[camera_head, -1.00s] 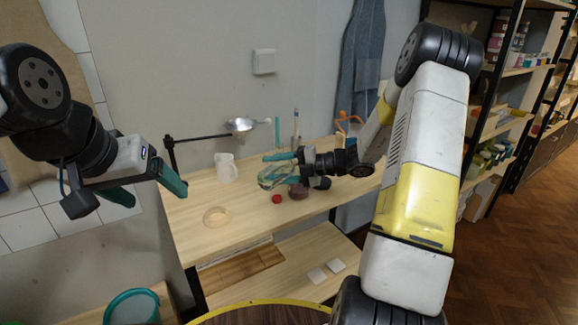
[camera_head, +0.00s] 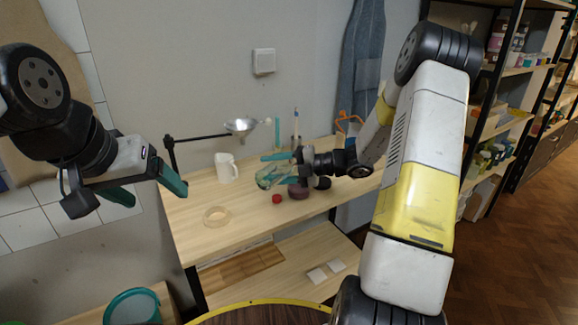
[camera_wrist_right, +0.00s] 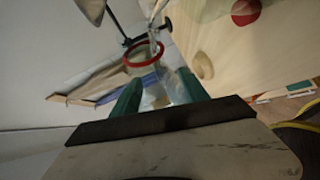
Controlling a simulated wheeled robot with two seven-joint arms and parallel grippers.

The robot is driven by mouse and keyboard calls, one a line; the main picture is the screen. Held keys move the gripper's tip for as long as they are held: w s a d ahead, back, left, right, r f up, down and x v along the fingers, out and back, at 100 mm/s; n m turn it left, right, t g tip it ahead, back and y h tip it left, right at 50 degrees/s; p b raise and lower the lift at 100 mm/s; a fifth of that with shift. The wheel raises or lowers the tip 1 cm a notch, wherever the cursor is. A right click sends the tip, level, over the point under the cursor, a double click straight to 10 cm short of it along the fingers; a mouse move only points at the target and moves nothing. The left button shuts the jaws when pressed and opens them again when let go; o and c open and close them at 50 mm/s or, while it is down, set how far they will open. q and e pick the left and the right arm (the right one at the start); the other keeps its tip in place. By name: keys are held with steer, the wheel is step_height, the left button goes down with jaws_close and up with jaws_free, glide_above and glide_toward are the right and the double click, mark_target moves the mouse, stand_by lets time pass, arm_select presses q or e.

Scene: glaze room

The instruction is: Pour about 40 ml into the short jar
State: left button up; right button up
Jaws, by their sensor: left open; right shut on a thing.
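My right gripper (camera_head: 280,166) is shut on a clear glass bottle (camera_head: 268,177), held tipped over, close above the table. In the right wrist view the bottle (camera_wrist_right: 143,72) shows between the teal fingers (camera_wrist_right: 158,92), with a red ring at its mouth. Any liquid level in it is too unclear to tell. My left gripper (camera_head: 146,190) is open and empty, off to the left of the table.
A red cap (camera_head: 277,198) and a pale ring (camera_head: 216,216) lie on the wooden table (camera_head: 245,228). The table's front left is mostly clear. Shelves (camera_head: 497,125) stand at right.

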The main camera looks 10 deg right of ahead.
stand_by(0.5)
steer(key=f+n+h, duration=0.2)
steer(key=n, duration=0.1)
steer(key=shift+d+t, duration=0.15)
steer(key=shift+t, duration=0.15)
steer(key=shift+w+d+r+n+h, duration=0.2)
steer(key=shift+r+n+h, duration=0.2)
steer(key=shift+r+n, duration=0.15)
stand_by(1.2)
